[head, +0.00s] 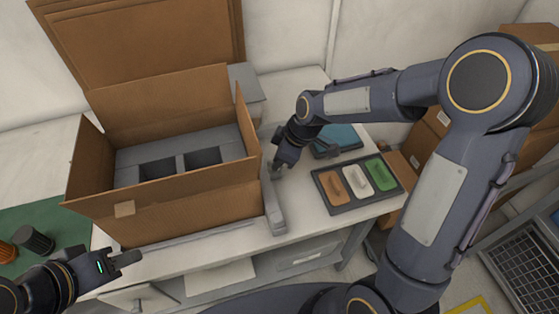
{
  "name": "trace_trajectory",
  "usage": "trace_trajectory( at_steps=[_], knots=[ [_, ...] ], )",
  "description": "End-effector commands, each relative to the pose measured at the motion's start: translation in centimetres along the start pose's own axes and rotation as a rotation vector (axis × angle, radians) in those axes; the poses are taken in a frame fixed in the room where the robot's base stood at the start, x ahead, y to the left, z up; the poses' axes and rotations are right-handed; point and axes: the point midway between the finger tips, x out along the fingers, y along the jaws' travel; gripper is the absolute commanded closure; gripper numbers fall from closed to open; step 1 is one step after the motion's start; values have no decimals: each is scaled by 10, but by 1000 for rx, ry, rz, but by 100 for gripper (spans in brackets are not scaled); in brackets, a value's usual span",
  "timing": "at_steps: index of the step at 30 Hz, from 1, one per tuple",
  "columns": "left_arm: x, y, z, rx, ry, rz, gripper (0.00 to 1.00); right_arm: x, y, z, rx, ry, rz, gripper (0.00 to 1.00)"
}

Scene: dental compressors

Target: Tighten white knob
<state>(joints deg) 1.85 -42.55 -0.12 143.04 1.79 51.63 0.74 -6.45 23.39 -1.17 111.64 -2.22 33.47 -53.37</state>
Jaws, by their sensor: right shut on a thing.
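My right gripper (279,169) reaches down at the right side of the open cardboard box (190,208), by the upright grey fixture (275,212). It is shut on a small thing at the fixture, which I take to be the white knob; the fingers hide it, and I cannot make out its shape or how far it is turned. My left gripper (124,259) is low at the left, in front of the box and above the table's front edge. It holds nothing that I can see, and its finger gap is not clear.
A grey insert with square openings (130,158) sits in the box. To the right lies a dark tray (342,208) with orange, white and green pieces, and a blue-topped tray (340,138) behind it. A green mat (60,215) with dark and orange knobs lies at left.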

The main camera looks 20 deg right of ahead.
Motion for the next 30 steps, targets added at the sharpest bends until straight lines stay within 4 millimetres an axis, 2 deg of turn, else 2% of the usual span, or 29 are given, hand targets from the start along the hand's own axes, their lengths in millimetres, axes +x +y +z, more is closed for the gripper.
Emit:
trace_trajectory(
  at_steps=[18,30],
  knots=[
    [12,-5,6,0,0,0,64,1,-6,-3,519,2,219,100],
    [18,-8,9,0,0,0,64,1,-7,-4,743,1,309,100]
  ],
)
